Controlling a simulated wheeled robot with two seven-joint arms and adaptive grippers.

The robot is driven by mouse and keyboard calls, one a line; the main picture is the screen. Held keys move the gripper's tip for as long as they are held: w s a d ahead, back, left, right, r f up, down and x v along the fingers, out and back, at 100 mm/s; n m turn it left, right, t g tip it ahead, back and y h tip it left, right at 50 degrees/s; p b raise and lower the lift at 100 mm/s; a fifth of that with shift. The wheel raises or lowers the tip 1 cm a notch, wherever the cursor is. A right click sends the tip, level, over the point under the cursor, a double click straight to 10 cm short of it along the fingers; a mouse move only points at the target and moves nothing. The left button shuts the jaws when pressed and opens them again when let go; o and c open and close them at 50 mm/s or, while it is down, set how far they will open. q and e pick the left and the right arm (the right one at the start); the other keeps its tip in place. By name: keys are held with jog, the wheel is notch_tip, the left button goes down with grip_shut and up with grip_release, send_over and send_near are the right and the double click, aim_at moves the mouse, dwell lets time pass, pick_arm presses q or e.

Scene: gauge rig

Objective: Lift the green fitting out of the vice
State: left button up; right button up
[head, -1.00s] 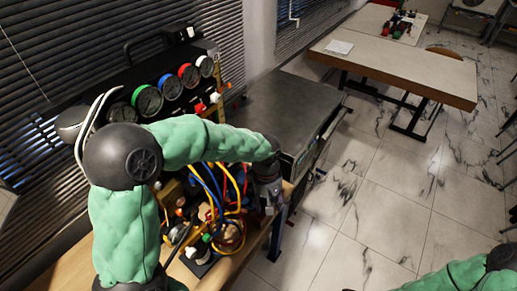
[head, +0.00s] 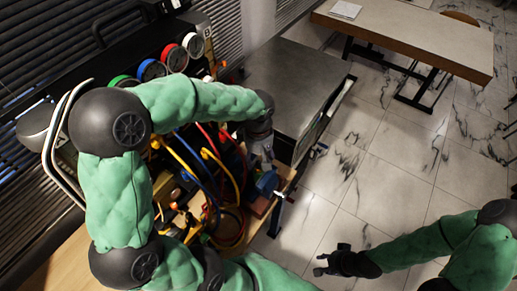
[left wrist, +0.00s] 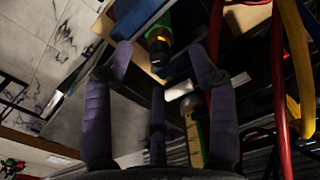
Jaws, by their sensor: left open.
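The blue vice (head: 267,182) stands at the right end of the wooden bench. In the left wrist view its blue jaws (left wrist: 182,22) show at the top. The green fitting (left wrist: 159,36), with an orange band and a dark end, sits at the vice between my fingers. My left gripper (head: 263,158) is just above the vice. In the left wrist view the left gripper's fingers (left wrist: 160,70) are spread around the fitting, apart from it. My right gripper (head: 328,262) is open and empty over the floor.
Red, yellow and blue hoses (head: 215,180) loop close left of the vice. Several round gauges (head: 175,58) line the panel behind. A grey-topped bench (head: 295,85) stands beyond. The tiled floor (head: 375,190) to the right is clear.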

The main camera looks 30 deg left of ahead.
aim_at(257, 161)
pick_arm(q)
jog(key=shift+f+b, duration=0.3)
jog(key=shift+f, duration=2.3)
grip_shut()
jog(key=c, duration=0.7)
grip_release()
grip_shut()
jog(key=shift+a+r, duration=0.2)
jog(key=shift+a, duration=0.2)
jog(key=shift+w+r, duration=0.1)
jog(key=shift+r, duration=0.05)
jog(key=shift+r+p, duration=2.8)
jog(key=shift+r, duration=1.35)
